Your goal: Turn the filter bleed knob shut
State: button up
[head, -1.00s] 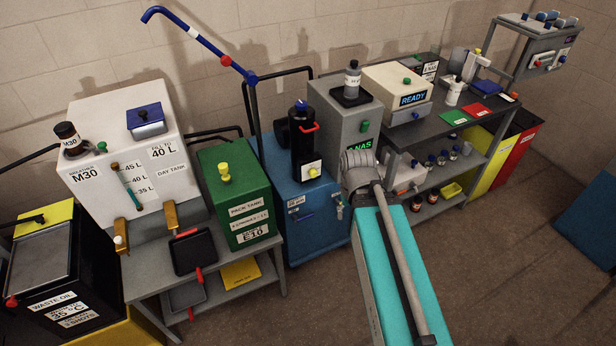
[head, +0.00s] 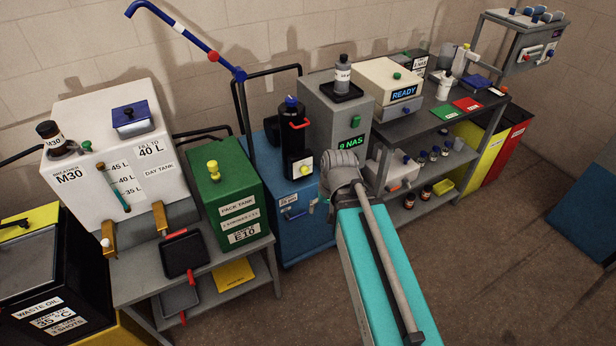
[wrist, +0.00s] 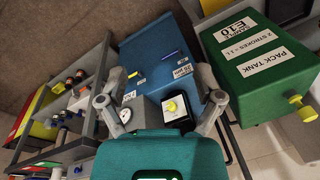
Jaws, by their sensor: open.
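The black filter housing (head: 297,135) stands on the blue tank (head: 280,235), with a red lever near its top. A blue knob (head: 291,102) tops it, and a yellow knob (head: 306,170) sits on a white plate low on its front. I cannot tell which of these is the bleed knob. In the wrist view the yellow knob (wrist: 172,107) shows between the two fingers of my gripper (wrist: 164,103). My gripper is open and empty; I see no contact with the knob.
A green pack tank (head: 228,195) with another yellow knob stands left of the blue tank. A grey "9 NAS" unit (head: 325,105) stands right of the filter. A blue lever (head: 297,216) sticks out from the blue tank's front. Open floor (head: 480,260) lies at right.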

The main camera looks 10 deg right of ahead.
jog(key=w+a+f+m+t+y+b, duration=0.4)
jog(key=w+f+m+t+y+b, duration=0.3)
jog(key=w+f+m+b, duration=0.9)
jog(key=w+d+f+m+t+h+b, duration=0.2)
jog(key=w+d+m+t+b, duration=0.3)
jog(key=m+b, duration=0.9)
jog(key=shift+w+d+f+m+t+h+b, duration=0.15)
jog(key=shift+w+d+m+t+h+b, duration=0.15)
jog(key=shift+d+t+b, duration=2.05)
jog(key=shift+a+g+b, duration=0.35)
jog(key=shift+a+b, duration=0.05)
jog(key=shift+a, duration=0.2)
